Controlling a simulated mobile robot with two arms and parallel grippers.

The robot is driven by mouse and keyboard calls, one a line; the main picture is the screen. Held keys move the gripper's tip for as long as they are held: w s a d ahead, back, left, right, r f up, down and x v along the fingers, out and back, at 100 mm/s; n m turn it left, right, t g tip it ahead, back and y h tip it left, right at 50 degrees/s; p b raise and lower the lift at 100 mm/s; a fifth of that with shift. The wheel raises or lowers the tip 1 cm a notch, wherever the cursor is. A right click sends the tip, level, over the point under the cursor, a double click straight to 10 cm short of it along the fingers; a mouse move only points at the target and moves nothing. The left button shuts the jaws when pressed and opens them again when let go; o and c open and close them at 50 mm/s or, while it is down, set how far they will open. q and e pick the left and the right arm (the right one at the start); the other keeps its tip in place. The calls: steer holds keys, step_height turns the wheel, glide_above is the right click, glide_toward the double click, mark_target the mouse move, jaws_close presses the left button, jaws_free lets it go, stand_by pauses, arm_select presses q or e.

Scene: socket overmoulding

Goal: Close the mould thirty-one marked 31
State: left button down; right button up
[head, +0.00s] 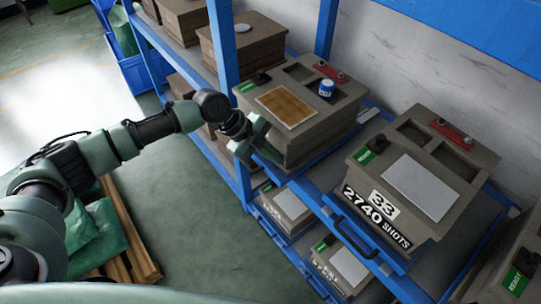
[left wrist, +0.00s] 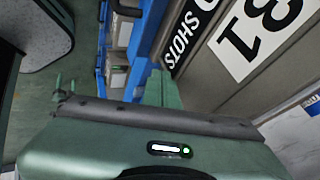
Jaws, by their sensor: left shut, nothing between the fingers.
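Mould thirty-one (head: 330,130) is a grey-brown block on the blue rack, with a brown plate (head: 286,106) in its top and open recesses beside it. Its black-on-white number 31 (left wrist: 262,35) and part of a SHOTS label (left wrist: 190,30) show on its front in the left wrist view; in the head view my gripper and the angle hide that face. My left gripper (head: 262,150) is shut and empty, close against the mould's front; I cannot tell if it touches. Its fingers (left wrist: 163,90) point at the mould in the left wrist view. My right gripper is out of view.
A blue-and-white can (head: 326,88) and a red part (head: 331,71) sit on mould thirty-one. Mould 33 (head: 440,165), marked 2740 SHOTS, stands to the right on a blue tray with a dark handle (head: 350,236). More moulds (head: 287,207) sit below. Open floor (head: 200,225) lies left.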

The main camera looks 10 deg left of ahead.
mark_target(295, 143)
arm_select(q)
steer(key=w+d+b, duration=0.1)
steer(key=w, duration=0.1)
steer(key=w+d+b, duration=0.3)
steer(key=w, duration=0.1)
steer(key=shift+d+f+b, duration=0.1)
steer(key=shift+d+b, duration=0.25)
steer(key=shift+s+r, duration=0.15)
steer(key=shift+r, duration=0.2)
